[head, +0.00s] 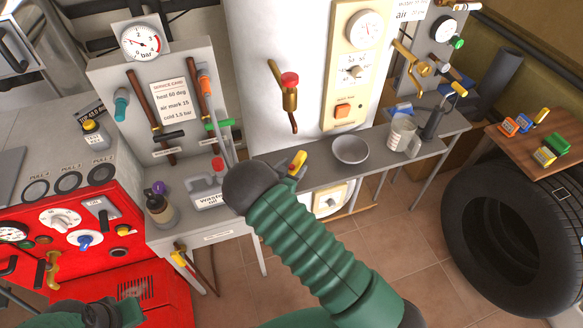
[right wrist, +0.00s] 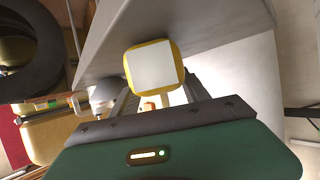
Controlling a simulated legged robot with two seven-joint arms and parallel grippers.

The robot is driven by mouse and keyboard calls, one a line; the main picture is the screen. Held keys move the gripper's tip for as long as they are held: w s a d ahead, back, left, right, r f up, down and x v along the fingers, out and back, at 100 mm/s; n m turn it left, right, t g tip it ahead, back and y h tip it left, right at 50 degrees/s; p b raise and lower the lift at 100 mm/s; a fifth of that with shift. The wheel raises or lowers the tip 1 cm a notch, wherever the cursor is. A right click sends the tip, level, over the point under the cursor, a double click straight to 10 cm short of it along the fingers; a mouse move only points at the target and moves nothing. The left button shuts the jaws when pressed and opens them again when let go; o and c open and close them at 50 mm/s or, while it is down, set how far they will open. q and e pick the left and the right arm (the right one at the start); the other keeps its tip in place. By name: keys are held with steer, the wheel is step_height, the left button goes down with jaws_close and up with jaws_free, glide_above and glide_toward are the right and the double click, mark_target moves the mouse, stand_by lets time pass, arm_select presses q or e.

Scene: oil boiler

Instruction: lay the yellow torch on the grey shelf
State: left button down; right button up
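The yellow torch (head: 298,161) shows just past my right gripper (head: 285,172) in the head view, above or at the grey shelf (head: 322,174). In the right wrist view the torch (right wrist: 153,66) shows its square white face with a yellow rim. It sits between the fingers of my right gripper (right wrist: 158,98), which look shut on it. The grey shelf (right wrist: 215,22) is close beyond it; whether they touch I cannot tell. My right wrist hides part of the shelf in the head view. My left gripper (head: 95,316) shows only in part at the bottom left; its fingers are unclear.
A grey bowl (head: 350,150) and a clear mug (head: 402,138) stand on the shelf to the right. A waste oil can (head: 205,190) and an oil bottle (head: 161,207) stand to the left. A brass valve with a red knob (head: 290,95) juts from the white boiler (head: 270,40) above.

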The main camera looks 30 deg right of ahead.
steer(key=shift+o, duration=1)
steer(key=shift+f, duration=0.1)
steer(key=shift+w+a, duration=0.1)
steer(key=shift+a, duration=0.1)
steer(key=shift+a+r, duration=0.2)
steer(key=shift+r, duration=0.05)
steer(key=s+a+r+n+y, duration=0.3)
steer(key=a+r+y, duration=0.2)
steer(key=a, duration=0.4)
steer(key=s+a+r+n+y, duration=0.3)
steer(key=s+a+r+y, duration=0.15)
steer(key=a, duration=0.45)
steer(key=s+d+r+n+g+y+p, duration=0.1)
steer(key=s+r+n+g, duration=0.1)
steer(key=s, duration=0.6)
steer(key=s+d+r+n+g+y+p, duration=0.1)
steer(key=s+r+n+g+p, duration=0.1)
steer(key=s, duration=0.7)
steer(key=shift+d+r+n+g, duration=0.3)
steer(key=shift+r+n, duration=0.15)
steer(key=shift+n, duration=0.45)
